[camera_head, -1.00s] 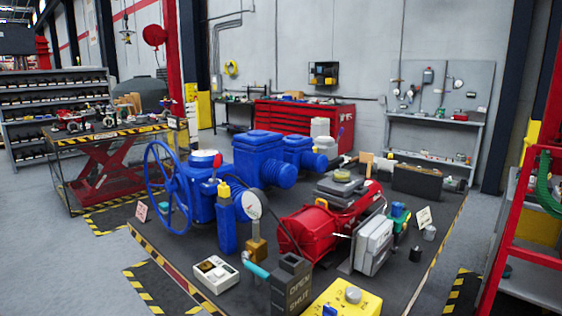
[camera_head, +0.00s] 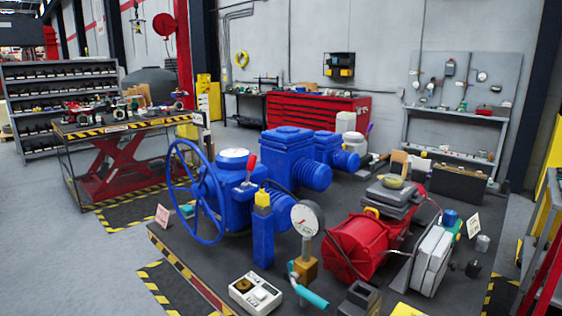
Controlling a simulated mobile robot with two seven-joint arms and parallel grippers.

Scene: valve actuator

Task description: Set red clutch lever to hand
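The blue valve actuator (camera_head: 291,155) stands on the dark table, with a large blue handwheel (camera_head: 194,192) on its left side. The red clutch lever (camera_head: 251,166) is a small red handle that sticks up from the actuator's front, just right of the round white-topped cap (camera_head: 234,157). It looks close to upright, leaning slightly right. Its base is too small to make out. Neither of my grippers is in view.
The table has a striped edge (camera_head: 185,277). Open grey floor (camera_head: 75,270) lies to the left.

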